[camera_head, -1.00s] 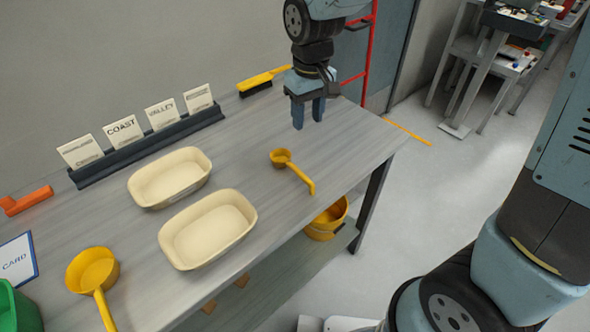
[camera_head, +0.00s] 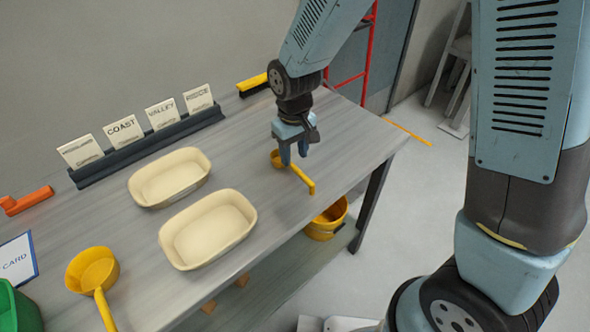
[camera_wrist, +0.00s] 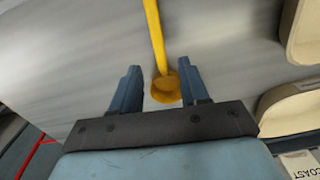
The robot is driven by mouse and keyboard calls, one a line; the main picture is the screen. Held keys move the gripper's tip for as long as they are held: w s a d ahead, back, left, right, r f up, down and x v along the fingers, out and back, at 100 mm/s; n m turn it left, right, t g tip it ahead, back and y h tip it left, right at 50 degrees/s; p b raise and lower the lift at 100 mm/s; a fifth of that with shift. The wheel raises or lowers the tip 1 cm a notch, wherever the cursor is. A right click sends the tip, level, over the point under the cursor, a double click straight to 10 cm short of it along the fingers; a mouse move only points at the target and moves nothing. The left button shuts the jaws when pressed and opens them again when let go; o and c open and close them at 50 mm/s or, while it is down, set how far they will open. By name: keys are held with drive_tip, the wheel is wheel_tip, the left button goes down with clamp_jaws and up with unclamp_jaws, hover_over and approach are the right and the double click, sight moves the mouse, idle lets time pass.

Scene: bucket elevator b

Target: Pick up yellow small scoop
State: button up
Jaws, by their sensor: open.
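The small yellow scoop (camera_head: 304,181) lies on the grey table, right of the cream trays, its handle pointing toward the front edge. My gripper (camera_head: 294,160) is over its bowl end and partly hides the bowl in the head view. In the wrist view the small scoop (camera_wrist: 164,84) shows with its bowl between the two fingers of my gripper (camera_wrist: 160,84) and its handle running up out of the picture. The fingers are apart, and I see no contact with the scoop. The exact height above the table is hard to tell.
Two cream trays (camera_head: 247,240) stand left of my gripper. A larger yellow scoop (camera_head: 93,268) lies at the front left. A card rack (camera_head: 150,147) and a yellow brush (camera_head: 252,82) are along the back. A yellow bucket (camera_head: 327,220) is on the lower shelf.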

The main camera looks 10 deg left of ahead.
sight(293, 165)
drive_tip(key=shift+a+f, duration=0.1)
drive_tip(key=shift+f, duration=2.45)
drive_tip(key=shift+c, duration=0.3)
clamp_jaws()
